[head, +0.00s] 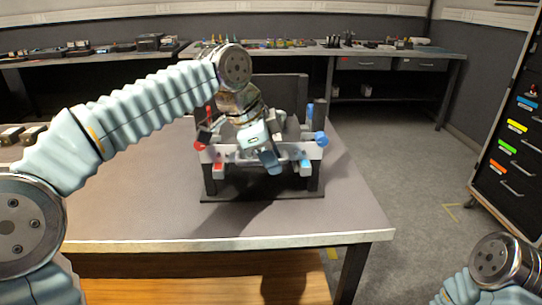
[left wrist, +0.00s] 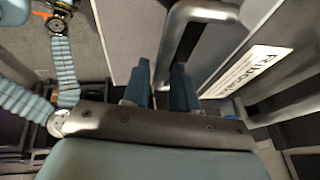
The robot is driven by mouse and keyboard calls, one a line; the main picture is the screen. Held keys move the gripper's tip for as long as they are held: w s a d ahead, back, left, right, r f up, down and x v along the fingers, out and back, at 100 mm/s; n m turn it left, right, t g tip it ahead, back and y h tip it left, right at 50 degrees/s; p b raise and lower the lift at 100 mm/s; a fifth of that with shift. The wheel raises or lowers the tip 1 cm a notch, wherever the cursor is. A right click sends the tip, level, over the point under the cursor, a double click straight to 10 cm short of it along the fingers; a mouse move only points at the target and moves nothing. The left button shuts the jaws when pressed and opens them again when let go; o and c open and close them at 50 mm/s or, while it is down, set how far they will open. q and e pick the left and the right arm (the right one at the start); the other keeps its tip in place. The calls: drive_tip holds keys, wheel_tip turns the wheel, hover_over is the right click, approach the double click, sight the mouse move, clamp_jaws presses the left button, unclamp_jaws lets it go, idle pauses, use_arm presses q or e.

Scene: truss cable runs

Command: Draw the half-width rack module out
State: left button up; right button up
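The rack (head: 311,172) stands on the grey table, with red knobs or blocks on its left side and blue ones on its right. The module's front is mostly hidden in the head view by my left gripper (head: 268,163), which points down in front of the rack. In the left wrist view, a grey U-shaped handle (left wrist: 207,11) crosses near a panel with a white printed label (left wrist: 246,71). The blue fingers of my left gripper (left wrist: 160,88) are apart, with one handle leg running down between them. Whether they press on it is unclear. My right gripper does not show.
A tool cabinet (head: 512,150) with coloured labels stands at the right. Loaded benches (head: 400,52) line the back wall. My right arm shows at the lower right, away from the table.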

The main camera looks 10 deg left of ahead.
use_arm(q)
clamp_jaws()
idle(1.4)
